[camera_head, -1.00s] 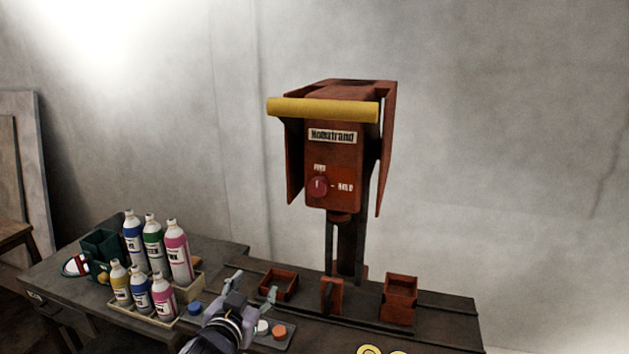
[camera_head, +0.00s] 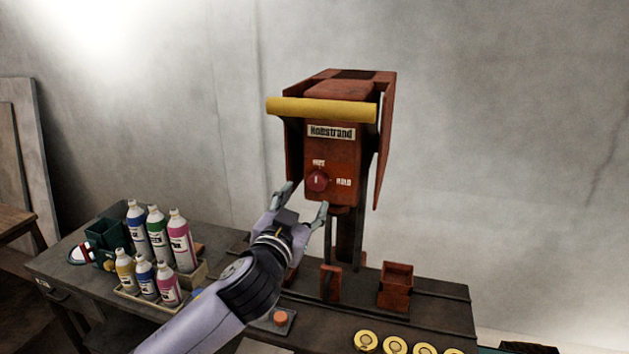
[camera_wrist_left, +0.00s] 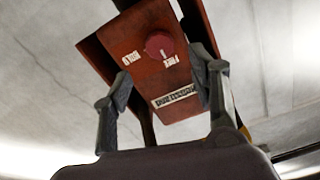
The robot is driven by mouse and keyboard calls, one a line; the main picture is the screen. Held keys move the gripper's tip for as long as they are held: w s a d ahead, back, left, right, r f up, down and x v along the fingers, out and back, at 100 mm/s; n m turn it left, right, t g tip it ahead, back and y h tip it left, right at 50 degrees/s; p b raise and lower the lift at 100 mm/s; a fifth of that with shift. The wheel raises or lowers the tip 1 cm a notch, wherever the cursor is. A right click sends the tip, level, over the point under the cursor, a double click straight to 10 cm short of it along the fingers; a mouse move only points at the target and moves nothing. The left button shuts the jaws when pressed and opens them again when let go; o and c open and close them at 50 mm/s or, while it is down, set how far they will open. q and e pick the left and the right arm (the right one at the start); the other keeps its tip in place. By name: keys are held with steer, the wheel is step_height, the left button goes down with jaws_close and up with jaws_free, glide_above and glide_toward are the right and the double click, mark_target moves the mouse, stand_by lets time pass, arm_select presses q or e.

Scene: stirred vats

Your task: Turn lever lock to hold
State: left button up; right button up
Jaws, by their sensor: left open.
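The lever lock is a round red knob (camera_head: 317,181) on the front of the red machine (camera_head: 335,150). A label stands above it, and a "HOLD" label (camera_head: 343,182) is to its right. A light mark on the knob points up, towards the upper label. My left gripper (camera_head: 304,200) is open and empty, in front of and just below the knob, apart from it. In the left wrist view the knob (camera_wrist_left: 159,45) appears upside down, beyond and between the open fingers (camera_wrist_left: 165,85). My right gripper is not in view.
A yellow bar (camera_head: 322,110) juts out above the machine's front. Several bottles (camera_head: 158,250) stand on the bench at left. A red box (camera_head: 396,285) sits on the bench at right, with several yellow discs (camera_head: 396,345) in front. The air right of the machine is free.

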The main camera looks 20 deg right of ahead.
mark_target(317, 183)
arm_select(q)
steer(key=p+x, duration=0.1)
steer(key=x, duration=0.6)
steer(key=shift+w+d+p, duration=0.25)
steer(key=shift+w+p, duration=0.05)
steer(key=c, duration=1.2)
steer(key=shift+o, duration=0.2)
